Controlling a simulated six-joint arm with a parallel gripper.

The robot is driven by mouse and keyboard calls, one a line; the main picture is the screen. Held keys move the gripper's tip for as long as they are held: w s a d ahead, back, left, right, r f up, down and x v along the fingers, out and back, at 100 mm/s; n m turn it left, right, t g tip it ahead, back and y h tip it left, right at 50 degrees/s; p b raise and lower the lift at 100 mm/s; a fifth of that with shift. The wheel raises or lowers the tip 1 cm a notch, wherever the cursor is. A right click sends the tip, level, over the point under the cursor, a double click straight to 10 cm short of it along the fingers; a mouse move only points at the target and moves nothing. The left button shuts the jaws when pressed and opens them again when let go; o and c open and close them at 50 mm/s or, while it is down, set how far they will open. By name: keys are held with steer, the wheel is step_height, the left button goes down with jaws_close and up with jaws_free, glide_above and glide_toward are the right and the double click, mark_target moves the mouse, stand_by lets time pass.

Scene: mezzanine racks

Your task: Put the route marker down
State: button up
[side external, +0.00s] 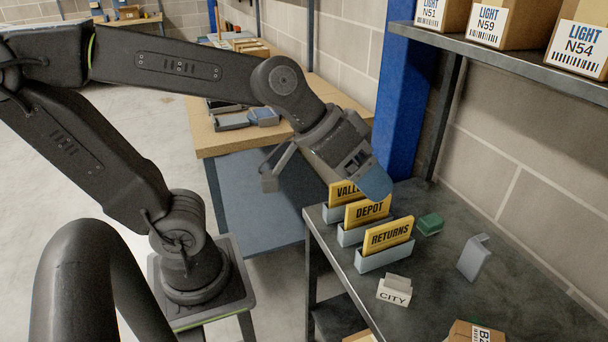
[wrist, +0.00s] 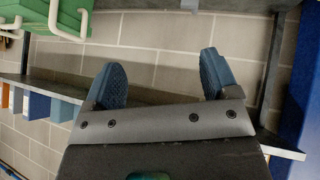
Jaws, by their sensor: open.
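Three yellow route markers stand upright in grey-blue holders on the dark bench: one reading "VALLE…" (side external: 344,190), DEPOT (side external: 367,210) and RETURNS (side external: 388,236). No marker shows in the wrist view.
A small white CITY block (side external: 394,293), a green block (side external: 430,224) and a grey bent plate (side external: 473,258) sit on the bench (side external: 512,293). Above it a shelf (side external: 500,57) holds boxes. A blue post (side external: 401,100) rises behind the markers.

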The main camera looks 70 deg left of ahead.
steer(key=s+a+f+g+y, duration=0.1)
steer(key=s+a+f+y, duration=0.2)
steer(key=s+a, duration=0.3)
steer(key=shift+a+f+g+y, duration=0.15)
steer(key=shift+a+g+y, duration=0.15)
steer(key=shift+a+g, duration=0.15)
stand_by(0.7)
